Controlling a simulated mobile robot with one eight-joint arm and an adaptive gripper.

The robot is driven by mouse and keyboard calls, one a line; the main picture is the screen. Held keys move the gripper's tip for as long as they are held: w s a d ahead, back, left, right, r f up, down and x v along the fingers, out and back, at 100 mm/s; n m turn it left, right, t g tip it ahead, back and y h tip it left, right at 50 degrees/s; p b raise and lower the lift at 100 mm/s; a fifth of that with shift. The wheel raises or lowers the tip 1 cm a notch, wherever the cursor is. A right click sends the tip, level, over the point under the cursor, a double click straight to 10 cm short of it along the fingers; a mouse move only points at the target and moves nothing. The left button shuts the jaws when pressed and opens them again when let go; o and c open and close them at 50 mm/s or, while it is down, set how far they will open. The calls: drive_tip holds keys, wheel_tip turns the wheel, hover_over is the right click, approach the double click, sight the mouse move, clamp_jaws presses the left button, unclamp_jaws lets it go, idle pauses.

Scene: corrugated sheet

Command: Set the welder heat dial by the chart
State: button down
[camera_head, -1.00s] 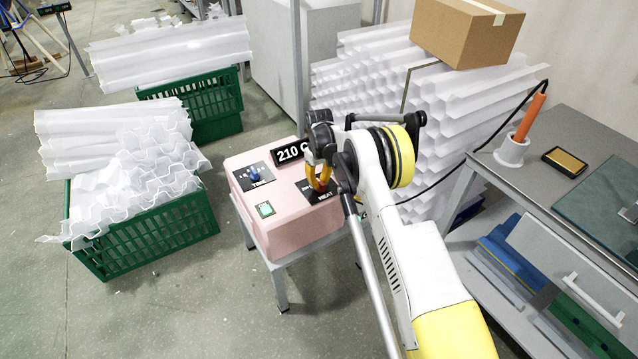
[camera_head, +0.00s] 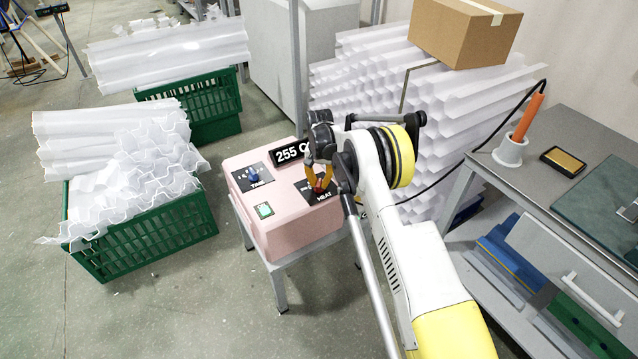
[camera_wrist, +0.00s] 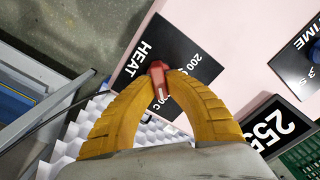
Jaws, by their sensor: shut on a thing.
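The pink welder box (camera_head: 300,218) stands on a small grey stand. Its black display (camera_head: 291,152) reads 255 with a letter partly hidden behind my arm; 255 also shows in the wrist view (camera_wrist: 271,125). My gripper (camera_head: 319,184) points down at the HEAT plate (camera_wrist: 178,52) and is shut on the red heat dial (camera_wrist: 158,80), one yellow finger on each side. The dial has a white pointer line. Scale marks for 200 show; other marks are partly covered by the fingers. The blue TIME dial (camera_head: 253,176) and a green switch (camera_head: 264,210) are apart from my gripper. I cannot make out a chart.
Green crates (camera_head: 150,240) of white corrugated sheet stand at left. Stacked white sheets (camera_head: 450,110) with a cardboard box (camera_head: 465,32) are behind my arm. A grey bench (camera_head: 590,135) with an orange-handled tool (camera_head: 528,118) in a white holder is at right.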

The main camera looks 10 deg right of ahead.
sight(319, 181)
drive_tip(key=shift+m, duration=0.6)
drive_tip(key=c, duration=1.4)
unclamp_jaws()
wheel_tip(319, 181, up, 12)
